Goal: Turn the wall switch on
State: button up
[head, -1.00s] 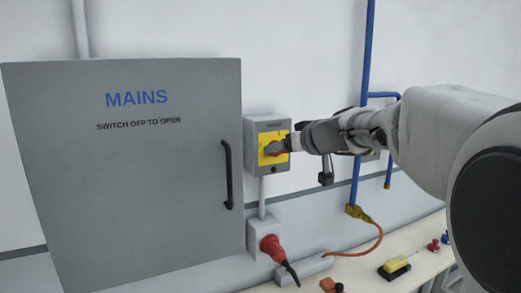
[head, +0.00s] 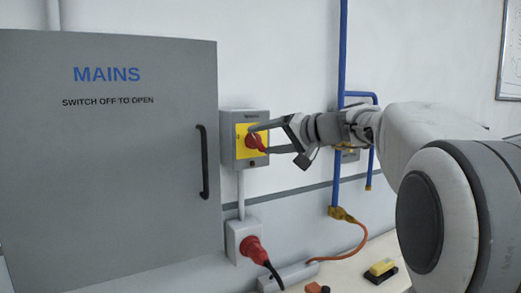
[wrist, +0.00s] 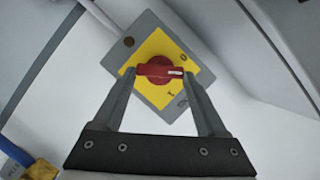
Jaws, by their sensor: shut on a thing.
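The wall switch is a grey box (head: 229,151) with a yellow plate (head: 241,133) and a red rotary knob (head: 256,143). It is mounted right of the large grey MAINS cabinet. In the wrist view, the red knob (wrist: 158,68) sits between my two fingertips, its white pointer mark at the right end. The yellow plate (wrist: 150,93) carries small dark markings below the knob, too small to read surely. My gripper (head: 264,140) reaches in from the right, shut on the knob, one finger above the other in the head view.
The MAINS cabinet (head: 110,190) has a dark handle (head: 204,162) close left of the switch. A red plug (head: 252,250) is in a socket below. A blue pipe (head: 340,60) runs behind my arm. A bench (head: 350,272) below holds a yellow block (head: 382,267).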

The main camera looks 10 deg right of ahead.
jog(key=m+y+b, duration=0.1)
jog(key=m+b, duration=0.1)
jog(key=m, duration=0.1)
jog(key=shift+d+f+m+t+y+b, duration=0.2)
jog(key=shift+f+m+t+y+b, duration=0.1)
jog(key=shift+f+y+b, duration=0.1)
jog(key=shift+w+m+t+y+b, duration=0.1)
jog(key=shift+m+t+y+b, duration=0.35)
jog(key=shift+m+b, duration=0.6)
jog(key=shift+m, duration=0.45)
jog(key=o, duration=1.3)
jog(key=v, duration=1.7)
jog(key=shift+p, duration=0.3)
jog(key=shift+f, duration=0.15)
